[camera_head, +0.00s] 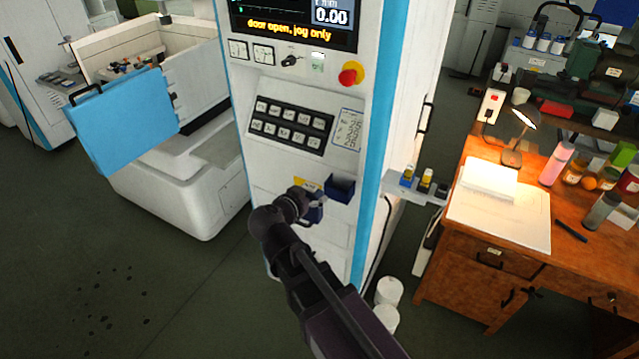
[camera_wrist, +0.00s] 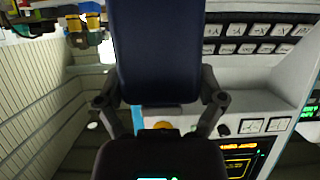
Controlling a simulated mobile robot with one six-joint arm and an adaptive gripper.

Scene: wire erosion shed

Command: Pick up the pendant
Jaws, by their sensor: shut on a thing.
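The pendant looks like a dark blue block. In the wrist view the pendant (camera_wrist: 157,45) fills the upper middle, between the two fingers of my gripper (camera_wrist: 158,90), which is shut on it. In the head view my gripper (camera_head: 303,205) is at the front of the white machine cabinet, and a small dark blue part of the pendant (camera_head: 315,210) shows beside it. The rest is hidden by my gripper. A dark blue open-topped holder (camera_head: 341,188) is on the cabinet just right of it. I cannot tell whether the pendant touches the cabinet.
The machine cabinet (camera_head: 290,80) carries a keypad (camera_head: 290,126), a red stop button (camera_head: 348,76) and a screen. A small side shelf (camera_head: 405,183) sticks out at right. A cluttered wooden desk (camera_head: 460,255) stands further right. White rolls (camera_head: 388,291) are on the floor. The left floor is clear.

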